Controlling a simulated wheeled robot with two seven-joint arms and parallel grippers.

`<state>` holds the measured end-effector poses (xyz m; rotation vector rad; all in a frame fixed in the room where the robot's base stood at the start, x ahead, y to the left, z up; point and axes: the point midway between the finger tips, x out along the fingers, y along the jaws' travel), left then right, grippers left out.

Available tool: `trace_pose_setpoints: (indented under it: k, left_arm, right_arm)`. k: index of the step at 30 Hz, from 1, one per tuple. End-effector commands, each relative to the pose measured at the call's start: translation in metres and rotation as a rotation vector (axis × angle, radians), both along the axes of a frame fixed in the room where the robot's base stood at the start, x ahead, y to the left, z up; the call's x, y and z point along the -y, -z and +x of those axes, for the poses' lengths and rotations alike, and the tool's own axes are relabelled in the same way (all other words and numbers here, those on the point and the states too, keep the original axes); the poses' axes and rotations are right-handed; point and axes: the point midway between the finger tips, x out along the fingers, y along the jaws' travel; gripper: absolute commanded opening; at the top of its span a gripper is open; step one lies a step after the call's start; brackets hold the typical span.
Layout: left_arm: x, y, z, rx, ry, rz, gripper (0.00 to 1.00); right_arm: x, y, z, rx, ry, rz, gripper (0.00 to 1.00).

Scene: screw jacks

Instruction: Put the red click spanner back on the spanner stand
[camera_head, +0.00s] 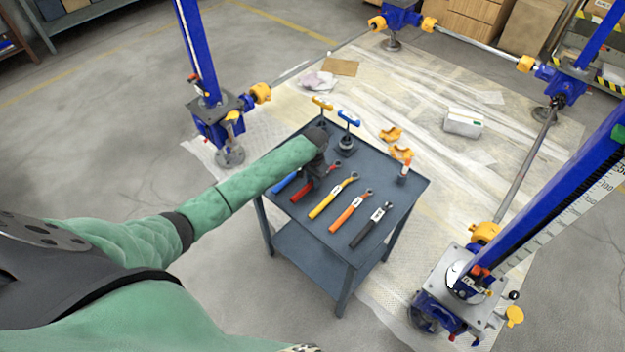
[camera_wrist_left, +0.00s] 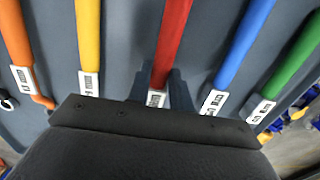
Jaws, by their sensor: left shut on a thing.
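The red click spanner (camera_head: 302,191) is at the left part of the dark grey-blue table (camera_head: 372,272), in the row of spanners. Its red handle points toward the front left, and its head end shows partly beyond my gripper. My left gripper (camera_head: 322,168) is over it, pointing down, shut on it. In the left wrist view the red handle (camera_wrist_left: 172,40) runs up between the fingers, with its white label near the palm. I cannot tell whether the spanner touches the tabletop. No separate spanner stand is clear to me. My right gripper is out of view.
A blue spanner (camera_head: 286,181) lies left of the red one; yellow (camera_head: 333,196), orange (camera_head: 347,214) and black (camera_head: 372,225) lie right. A green one (camera_wrist_left: 290,70) shows in the wrist view. Blue and yellow T-handles (camera_head: 348,119) (camera_head: 322,103) stand behind. Blue jacks surround the table.

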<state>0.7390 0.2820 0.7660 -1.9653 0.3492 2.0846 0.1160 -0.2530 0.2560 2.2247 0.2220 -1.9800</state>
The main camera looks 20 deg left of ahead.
Motion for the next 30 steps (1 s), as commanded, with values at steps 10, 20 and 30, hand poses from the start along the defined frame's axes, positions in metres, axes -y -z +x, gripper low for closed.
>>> trace_pose_setpoints:
  k: [10,20,30]
  left_arm:
    - [0.0,0.001,0.0,0.0,0.0,0.0,0.43]
    - [0.0,-0.014,0.002,0.003,0.0,-0.001,0.43]
    - [0.001,-0.077,0.005,0.003,0.0,-0.001,0.43]
  right_arm:
    - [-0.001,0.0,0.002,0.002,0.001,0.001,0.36]
    - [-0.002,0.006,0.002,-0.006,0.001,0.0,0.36]
    - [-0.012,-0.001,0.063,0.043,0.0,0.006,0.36]
